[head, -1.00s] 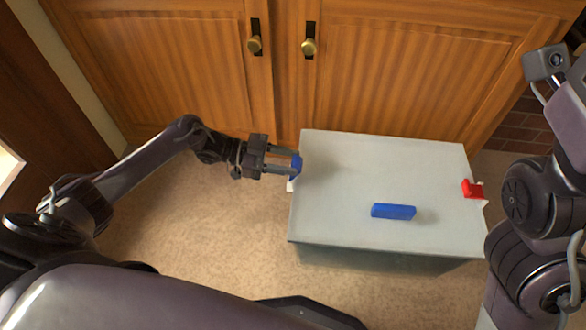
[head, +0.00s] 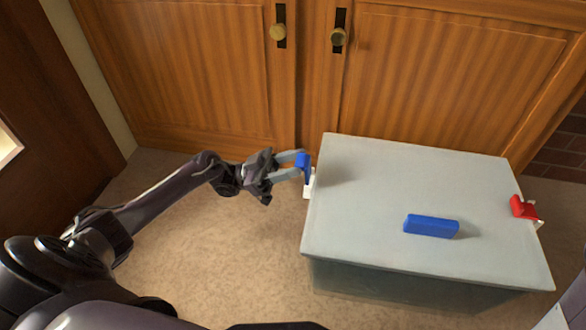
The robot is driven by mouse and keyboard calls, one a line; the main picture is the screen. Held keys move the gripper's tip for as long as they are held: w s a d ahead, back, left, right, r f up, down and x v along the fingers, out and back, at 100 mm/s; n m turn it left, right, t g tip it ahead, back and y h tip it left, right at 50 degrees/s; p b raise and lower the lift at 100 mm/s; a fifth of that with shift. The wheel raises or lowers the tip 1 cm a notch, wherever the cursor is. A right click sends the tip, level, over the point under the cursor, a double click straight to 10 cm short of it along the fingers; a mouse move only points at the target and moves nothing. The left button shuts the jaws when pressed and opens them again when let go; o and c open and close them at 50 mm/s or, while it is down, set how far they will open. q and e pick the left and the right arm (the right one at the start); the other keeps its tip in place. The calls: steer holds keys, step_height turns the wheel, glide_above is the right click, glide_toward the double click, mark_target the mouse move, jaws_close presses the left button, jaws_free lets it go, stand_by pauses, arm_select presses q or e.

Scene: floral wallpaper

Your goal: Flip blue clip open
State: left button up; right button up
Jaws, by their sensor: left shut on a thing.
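The blue clip (head: 303,163) is at the left edge of the grey box lid (head: 370,180), above its white mount (head: 308,188). My left gripper (head: 297,167) reaches in from the left and is shut on the blue clip, with its fingers at the clip's near side. The fingers partly hide the clip, so its exact angle is hard to tell. My right gripper is not in view.
A blue handle (head: 431,226) sits on top of the lid. A red clip (head: 523,208) is at the lid's right edge. Wooden cabinet doors (head: 195,70) stand close behind the box. Carpet (head: 230,270) is clear to the left.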

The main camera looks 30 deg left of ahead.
arm_select(q)
steer(key=shift+a+f, duration=0.15)
stand_by(0.3)
steer(key=o, duration=1)
steer(key=shift+s, duration=0.1)
steer(key=shift+a, duration=0.1)
steer(key=b+v, duration=0.1)
steer(key=v, duration=0.6)
steer(key=shift+s+a+f, duration=0.1)
steer(key=shift+a+f, duration=0.15)
